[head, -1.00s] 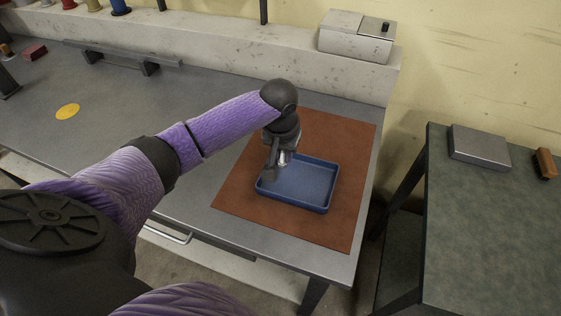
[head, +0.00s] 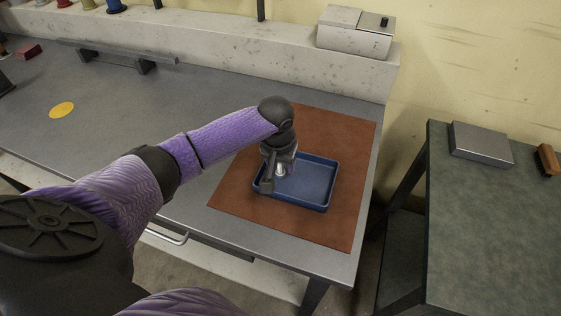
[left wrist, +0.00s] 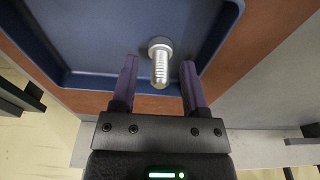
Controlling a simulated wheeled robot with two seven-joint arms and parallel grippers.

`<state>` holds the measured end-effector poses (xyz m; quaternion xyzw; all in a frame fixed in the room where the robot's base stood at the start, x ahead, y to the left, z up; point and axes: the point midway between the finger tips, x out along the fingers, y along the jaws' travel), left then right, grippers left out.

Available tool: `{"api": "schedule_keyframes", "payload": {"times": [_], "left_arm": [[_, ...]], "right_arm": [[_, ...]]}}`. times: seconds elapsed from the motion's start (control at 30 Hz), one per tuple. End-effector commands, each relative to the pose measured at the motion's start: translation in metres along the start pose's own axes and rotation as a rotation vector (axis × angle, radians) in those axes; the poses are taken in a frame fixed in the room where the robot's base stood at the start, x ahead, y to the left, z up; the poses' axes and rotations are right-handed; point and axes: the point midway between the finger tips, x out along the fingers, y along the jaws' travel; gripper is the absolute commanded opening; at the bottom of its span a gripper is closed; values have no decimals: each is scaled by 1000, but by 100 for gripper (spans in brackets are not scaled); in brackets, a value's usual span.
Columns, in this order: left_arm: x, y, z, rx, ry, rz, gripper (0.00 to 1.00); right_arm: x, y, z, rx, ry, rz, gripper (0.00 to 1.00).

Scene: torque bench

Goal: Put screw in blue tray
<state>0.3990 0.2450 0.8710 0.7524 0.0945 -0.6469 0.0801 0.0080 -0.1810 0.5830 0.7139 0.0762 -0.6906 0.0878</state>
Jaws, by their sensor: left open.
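The blue tray (head: 318,202) lies on the brown mat. My left gripper (head: 277,176) points down over the tray's left part, with its jaws open. The silver screw (head: 281,169) shows between the fingers, inside the tray's outline. In the left wrist view the screw (left wrist: 160,61) has its round head away from the gripper and its threaded shank between the open fingertips, with gaps on both sides. The blue tray (left wrist: 95,82) is behind it there. I cannot tell whether the screw touches the tray floor. My right gripper is out of view.
The brown mat (head: 335,130) covers the right end of the grey bench (head: 125,115). A grey box (head: 350,35) stands on the back ledge. A yellow disc (head: 62,110) lies at left. A gap separates the bench from the green-topped table (head: 490,220).

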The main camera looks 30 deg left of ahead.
Motion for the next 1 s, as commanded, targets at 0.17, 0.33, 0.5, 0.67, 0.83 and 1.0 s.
{"api": "schedule_keyframes", "payload": {"times": [0.17,0.33,0.5,0.67,0.83,1.0], "left_arm": [[-36,0,-2,2,5,2,58],[-86,0,-2,1,5,2,58],[-116,0,-2,0,2,2,58],[-123,0,-1,0,0,1,58],[-122,0,-1,0,0,1,58],[-122,0,-1,-1,0,1,58]], "right_arm": [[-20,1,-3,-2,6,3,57],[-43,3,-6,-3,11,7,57],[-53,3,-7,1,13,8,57],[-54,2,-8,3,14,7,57],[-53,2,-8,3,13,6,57],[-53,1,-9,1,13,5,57]]}}
